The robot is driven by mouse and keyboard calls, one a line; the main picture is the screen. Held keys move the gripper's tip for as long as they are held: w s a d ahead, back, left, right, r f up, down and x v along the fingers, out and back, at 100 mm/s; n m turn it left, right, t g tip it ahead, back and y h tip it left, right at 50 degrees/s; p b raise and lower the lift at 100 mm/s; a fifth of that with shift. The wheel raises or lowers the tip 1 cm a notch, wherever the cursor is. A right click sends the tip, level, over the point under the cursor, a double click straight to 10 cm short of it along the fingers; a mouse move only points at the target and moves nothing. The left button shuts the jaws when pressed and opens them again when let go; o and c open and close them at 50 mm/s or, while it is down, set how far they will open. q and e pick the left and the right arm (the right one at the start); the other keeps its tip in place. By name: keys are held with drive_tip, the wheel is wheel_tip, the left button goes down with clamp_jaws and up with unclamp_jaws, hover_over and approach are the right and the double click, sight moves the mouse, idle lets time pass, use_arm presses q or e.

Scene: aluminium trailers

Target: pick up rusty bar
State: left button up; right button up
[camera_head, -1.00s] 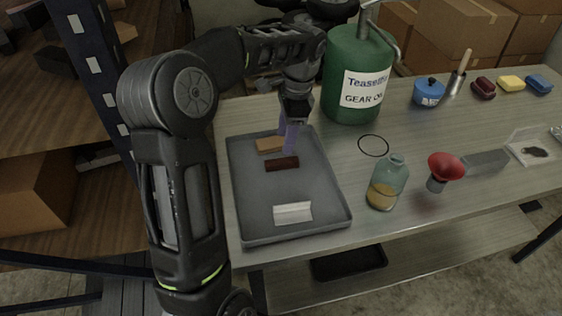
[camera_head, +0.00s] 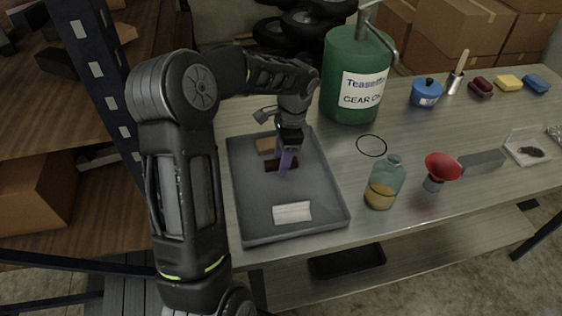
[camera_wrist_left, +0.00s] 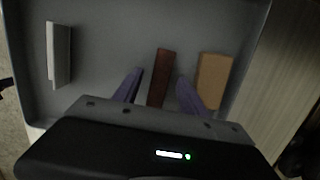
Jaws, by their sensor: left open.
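The rusty bar (camera_head: 271,166) is a dark red-brown block lying in the grey tray (camera_head: 331,194), between a tan block (camera_head: 265,146) and a white block (camera_head: 292,212). My left gripper (camera_head: 285,168) is over the bar and hides part of it in the head view. In the left wrist view the rusty bar (camera_wrist_left: 160,72) lies between the two purple fingers of my open left gripper (camera_wrist_left: 159,82), with a gap on each side. The tan block (camera_wrist_left: 214,80) is just outside one finger. The white block (camera_wrist_left: 58,54) is farther off. My right gripper is not in view.
A green gear oil can (camera_head: 354,75) stands behind the tray. A glass bottle (camera_head: 384,184) and a red funnel (camera_head: 442,170) stand right of it. A black ring (camera_head: 371,146) lies on the metal bench (camera_head: 420,130). A blue shelf post (camera_head: 95,85) rises at left.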

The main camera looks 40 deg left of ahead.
use_arm(q)
drive_tip(key=shift+f, duration=0.15)
drive_tip(key=shift+c, duration=0.4)
clamp_jaws()
idle(0.4)
idle(0.9)
